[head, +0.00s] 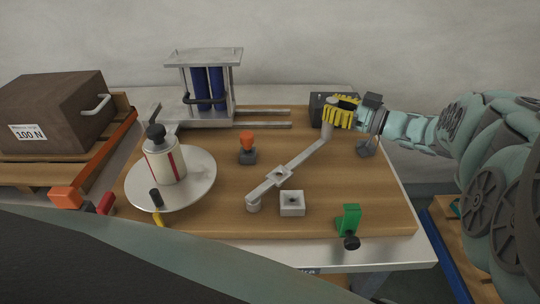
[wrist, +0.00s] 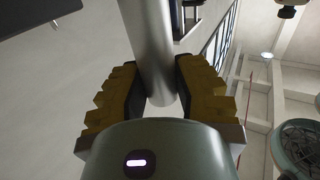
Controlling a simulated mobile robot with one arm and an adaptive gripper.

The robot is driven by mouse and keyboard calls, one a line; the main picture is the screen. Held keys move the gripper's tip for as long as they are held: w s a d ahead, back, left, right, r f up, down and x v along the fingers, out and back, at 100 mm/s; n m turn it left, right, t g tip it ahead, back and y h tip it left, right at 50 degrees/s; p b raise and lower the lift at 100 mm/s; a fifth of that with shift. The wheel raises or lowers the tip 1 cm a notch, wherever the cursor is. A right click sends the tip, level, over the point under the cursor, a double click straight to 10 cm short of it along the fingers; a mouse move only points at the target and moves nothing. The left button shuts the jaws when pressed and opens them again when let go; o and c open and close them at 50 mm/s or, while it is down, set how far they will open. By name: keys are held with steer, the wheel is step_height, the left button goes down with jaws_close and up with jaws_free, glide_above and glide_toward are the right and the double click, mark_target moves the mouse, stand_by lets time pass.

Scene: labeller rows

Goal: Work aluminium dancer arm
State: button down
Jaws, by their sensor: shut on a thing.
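The aluminium dancer arm (head: 307,155) is a flat grey bar. It slants across the wooden board from a round end and square pivot block at front centre to an upright grey cylinder at its far right end. My gripper (head: 338,113), with yellow ribbed fingers, is at that far end. In the wrist view, the grey cylinder (wrist: 152,50) stands between the two finger pads of my gripper (wrist: 154,88), which are closed on it. My fingers hide part of the cylinder in the head view.
A white roll on a round plate (head: 202,185) stands left. An orange-topped knob (head: 247,148), a square grey block (head: 292,203) and a green block (head: 349,219) sit near the arm. A frame with blue cylinders (head: 203,85) stands behind; a brown 100 N box (head: 60,105) is far left.

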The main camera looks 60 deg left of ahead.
steer(key=shift+w+b+x, duration=0.2)
steer(key=shift+b+x, duration=0.8)
steer(key=shift+x, duration=0.55)
steer(key=shift+a, duration=0.15)
steer(key=c, duration=0.7)
jaws_free()
steer(key=v, duration=1.2)
steer(key=shift+w, duration=0.1)
steer(key=shift+r, duration=0.1)
